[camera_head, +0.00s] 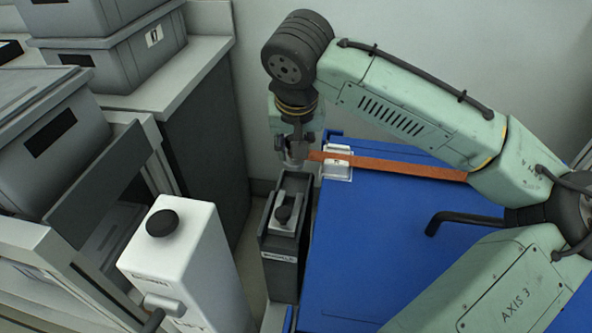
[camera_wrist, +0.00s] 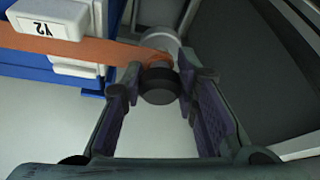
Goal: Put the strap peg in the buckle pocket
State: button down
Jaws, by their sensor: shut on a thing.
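The orange-brown strap (camera_head: 400,168) runs across the blue top through a pale bracket (camera_head: 337,153) at its edge; the bracket shows in the wrist view marked "Y2" (camera_wrist: 55,14). The strap's end reaches my gripper (camera_head: 295,160). In the wrist view the strap peg (camera_wrist: 159,88), a short dark cylinder at the strap's end, sits between the fingertips of my gripper (camera_wrist: 166,82), which is shut on it. A dark upright housing (camera_head: 280,247) with a grey insert and black knob stands just below the gripper in the head view. I cannot tell which part is the buckle pocket.
A white post (camera_head: 180,255) with a black knob stands left of the housing. Grey crates (camera_head: 105,50) sit on a counter at upper left. The blue surface (camera_head: 365,255) is mostly clear, with a black bent handle (camera_head: 455,218) near my arm.

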aim_at(295, 163)
jog(key=shift+f+b, duration=0.3)
jog(key=shift+f, duration=2.9)
jog(key=shift+f, duration=0.1)
jog(key=shift+f, duration=0.15)
jog(key=c, duration=1.2)
grip_release()
jog(key=shift+c, duration=0.2)
jog(key=shift+r, duration=0.55)
jog(key=p+v, duration=0.1)
jog(key=v, duration=1)
jog(key=shift+s+r, duration=0.15)
jog(key=shift+s, duration=0.1)
